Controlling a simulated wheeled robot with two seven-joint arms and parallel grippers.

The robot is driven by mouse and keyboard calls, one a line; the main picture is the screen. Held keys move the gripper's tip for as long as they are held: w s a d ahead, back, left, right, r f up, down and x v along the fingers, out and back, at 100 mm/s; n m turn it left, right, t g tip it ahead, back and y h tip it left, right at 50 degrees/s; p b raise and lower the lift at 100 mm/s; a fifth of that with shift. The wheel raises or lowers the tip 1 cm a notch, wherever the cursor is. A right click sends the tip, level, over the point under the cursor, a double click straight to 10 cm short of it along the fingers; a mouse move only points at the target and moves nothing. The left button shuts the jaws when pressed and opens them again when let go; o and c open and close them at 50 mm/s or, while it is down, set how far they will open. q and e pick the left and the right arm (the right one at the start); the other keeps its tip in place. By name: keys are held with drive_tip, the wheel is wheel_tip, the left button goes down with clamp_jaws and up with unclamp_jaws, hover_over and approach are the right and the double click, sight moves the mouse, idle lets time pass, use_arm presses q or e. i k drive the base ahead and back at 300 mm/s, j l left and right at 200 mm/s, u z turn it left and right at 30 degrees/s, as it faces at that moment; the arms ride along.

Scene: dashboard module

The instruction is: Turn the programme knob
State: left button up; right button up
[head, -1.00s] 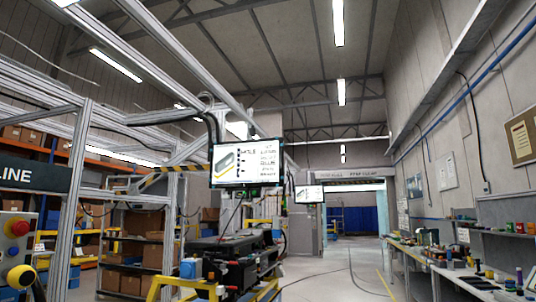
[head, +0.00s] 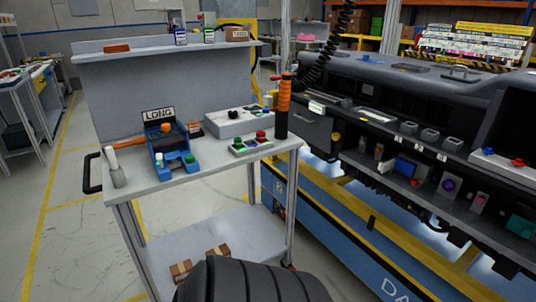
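I cannot tell for certain which part is the programme knob. A grey box (head: 226,123) with dark round knobs or buttons on top sits on the cart's upper shelf. In front of it lies a small board (head: 250,145) with red and green buttons. On the dashboard module (head: 420,110) at the right, small units line the lower ledge, among them one with a purple round part (head: 447,185) and one with a pinkish round part (head: 480,199). Neither of my grippers shows in the head view.
The grey cart (head: 155,187) stands left of the module, with a blue device, a "LONG" sign (head: 159,115) and an orange-handled tool (head: 283,95) on it. Small brown boxes lie on its lower shelf. Open floor (head: 60,240) lies to the left.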

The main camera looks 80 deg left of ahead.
sight(233, 114)
drive_tip(key=u, duration=3.3)
